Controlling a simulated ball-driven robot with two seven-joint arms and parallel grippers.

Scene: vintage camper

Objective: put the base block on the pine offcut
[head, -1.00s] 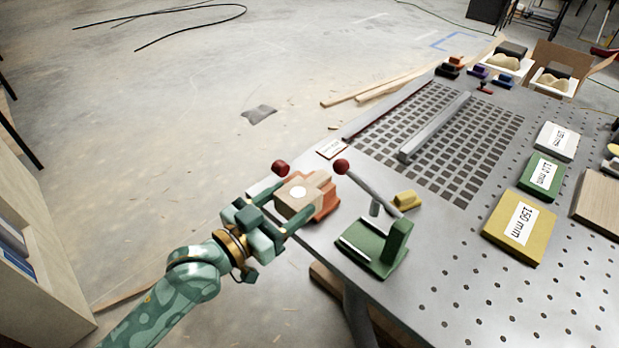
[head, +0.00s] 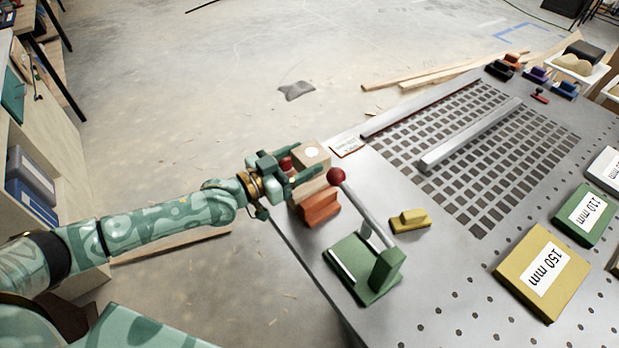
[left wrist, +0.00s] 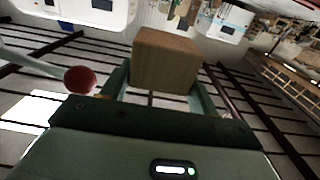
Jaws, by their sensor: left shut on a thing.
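A light wooden block with a white round spot on top, apparently the base block (head: 313,151), is between the fingers of my left gripper (head: 308,168), near the table's left edge. In the left wrist view the base block (left wrist: 165,60) sits squarely between the fingers, which are shut on it. Below it, another pale wooden piece (head: 312,186) shows by an orange block (head: 320,208). Part of it is hidden by the gripper, and I cannot tell whether the held block touches it. I cannot tell which wood is the pine offcut. My right gripper is out of view.
A green clamp (head: 365,268) with a red-knobbed lever (head: 337,174) stands close to my gripper. Beyond are a yellow block (head: 410,219), a grey bar (head: 470,135) on the slotted grid, and a yellow 150 mm block (head: 542,272). The perforated metal tabletop (head: 440,310) has free room in front.

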